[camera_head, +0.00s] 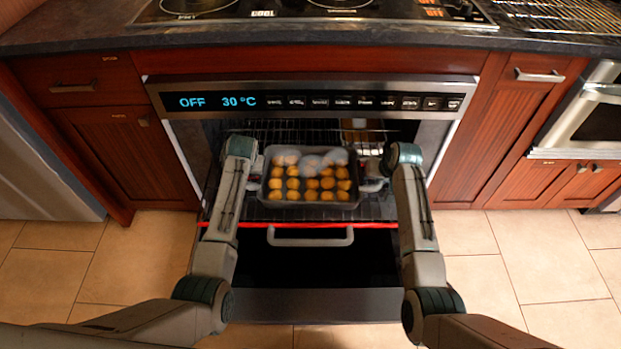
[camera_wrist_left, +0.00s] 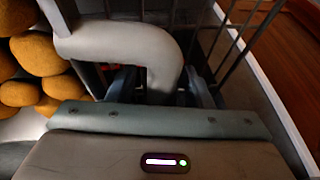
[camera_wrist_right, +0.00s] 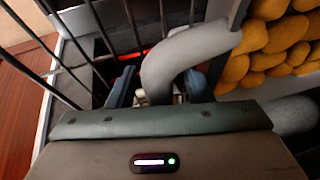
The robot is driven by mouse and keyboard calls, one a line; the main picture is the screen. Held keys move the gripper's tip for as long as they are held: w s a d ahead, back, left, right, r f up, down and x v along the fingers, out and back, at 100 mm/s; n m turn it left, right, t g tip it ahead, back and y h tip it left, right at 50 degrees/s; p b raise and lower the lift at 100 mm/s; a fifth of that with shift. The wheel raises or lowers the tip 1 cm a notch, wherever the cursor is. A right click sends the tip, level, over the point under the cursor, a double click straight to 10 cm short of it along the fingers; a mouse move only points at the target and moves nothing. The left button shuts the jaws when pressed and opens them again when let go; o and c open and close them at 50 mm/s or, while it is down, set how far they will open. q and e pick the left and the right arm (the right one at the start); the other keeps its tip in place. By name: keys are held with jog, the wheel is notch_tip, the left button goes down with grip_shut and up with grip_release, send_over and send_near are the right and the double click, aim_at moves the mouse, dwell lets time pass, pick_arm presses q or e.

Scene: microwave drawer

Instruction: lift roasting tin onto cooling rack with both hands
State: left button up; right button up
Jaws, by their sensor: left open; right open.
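The roasting tin (camera_head: 310,205) is dark and full of golden round pieces, with pale steam-like blurs over its back part. It sits on the pulled-out oven rack. My left gripper (camera_wrist_left: 158,90) is open at the tin's left end, its fingers on either side of the grey curved left handle (camera_wrist_left: 130,42). My right gripper (camera_wrist_right: 163,88) is open at the right end, its fingers on either side of the right handle (camera_wrist_right: 185,50). Whether the fingers touch the handles cannot be told. The cooling rack (camera_head: 570,15) is a wire grid on the counter at the back right.
The oven (camera_head: 310,87) is open, its display reading OFF and 30 °C. Its lowered door has a grey handle (camera_head: 310,241). The hob (camera_head: 320,10) and dark counter edge (camera_head: 200,42) lie above. Floor tiles are clear at both sides.

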pick_arm(q)
grip_shut()
pick_arm(e)
grip_shut()
dwell(0.4)
dwell(0.5)
pick_arm(q)
jog(key=shift+r, duration=0.2)
pick_arm(e)
jog(key=shift+w+r, duration=0.1)
jog(key=shift+r, duration=0.1)
